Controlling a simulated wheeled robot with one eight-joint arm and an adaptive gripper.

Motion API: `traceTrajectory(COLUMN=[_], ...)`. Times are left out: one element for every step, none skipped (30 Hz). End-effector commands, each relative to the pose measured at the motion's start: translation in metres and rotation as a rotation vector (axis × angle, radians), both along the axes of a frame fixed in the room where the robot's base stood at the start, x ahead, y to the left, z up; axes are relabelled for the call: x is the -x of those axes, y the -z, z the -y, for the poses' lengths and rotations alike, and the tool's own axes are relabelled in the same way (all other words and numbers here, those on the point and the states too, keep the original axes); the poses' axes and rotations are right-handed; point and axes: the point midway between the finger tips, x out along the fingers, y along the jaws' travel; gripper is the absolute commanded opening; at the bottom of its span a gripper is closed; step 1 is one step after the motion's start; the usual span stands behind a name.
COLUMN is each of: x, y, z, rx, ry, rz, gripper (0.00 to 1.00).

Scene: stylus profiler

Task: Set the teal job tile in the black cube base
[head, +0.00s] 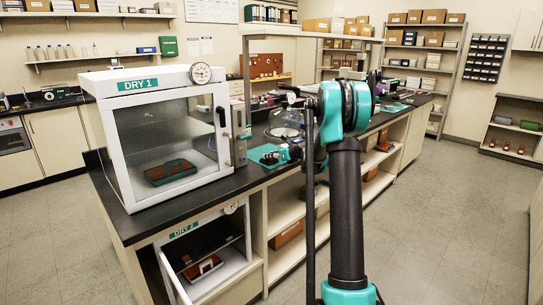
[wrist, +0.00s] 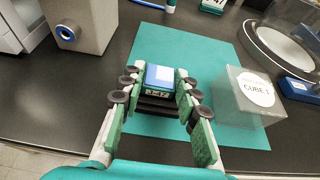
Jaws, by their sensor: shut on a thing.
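In the wrist view my gripper (wrist: 160,84) is shut on a small tile (wrist: 160,74) with a blue top face, a pale rim and a small label on its near edge. The black cube base (wrist: 157,105) shows just below and on the near side of the tile, between the fingers. I cannot tell whether the tile touches the base or hovers above it. The clear cube cover marked CUBE 1 (wrist: 250,95) stands to the right of the gripper. In the head view my arm hides most of this spot.
A teal mat (wrist: 195,45) lies under these things on the black bench (wrist: 50,110). A grey block with a blue-ringed port (wrist: 85,25) stands at upper left. A round glass-covered stage (wrist: 285,45) is at right. The white DRY 1 cabinet (head: 140,83) stands left in the head view.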

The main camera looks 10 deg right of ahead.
Motion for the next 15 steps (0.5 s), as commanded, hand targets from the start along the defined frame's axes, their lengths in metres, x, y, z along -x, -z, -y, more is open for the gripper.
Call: traceTrajectory(x=[0.0000,0.0000,0.0000,0.0000,0.0000,0.0000,0.0000,-0.0001,-0.0001,-0.0001,-0.0001,-0.0001,-0.0001,-0.0002,-0.0003], y=[0.0016,0.0019,0.0016,0.0016,0.0016,0.0016,0.0016,0.0015,0.0012,0.0008,0.0001,-0.0009,-0.0019,-0.0031,-0.0046], z=[0.0000,0.0000,0.0000,0.0000,0.0000,0.0000,0.0000,0.0001,0.0001,0.0001,0.0000,0.0000,0.0001,0.0001,0.0001], rx=[0.000,0.000,0.000,0.000,0.000,0.000,0.000,0.000,0.000,0.000,0.000,0.000,0.000,0.000,0.000], ry=[0.000,0.000,0.000,0.000,0.000,0.000,0.000,0.000,0.000,0.000,0.000,0.000,0.000,0.000,0.000], rz=[0.000,0.000,0.000,0.000,0.000,0.000,0.000,0.000,0.000,0.000,0.000,0.000,0.000,0.000,0.000], gripper=[0.00,0.00,0.00,0.00,0.00,0.00,0.00,0.00,0.00,0.00,0.00,0.00,0.00,0.00,0.00])
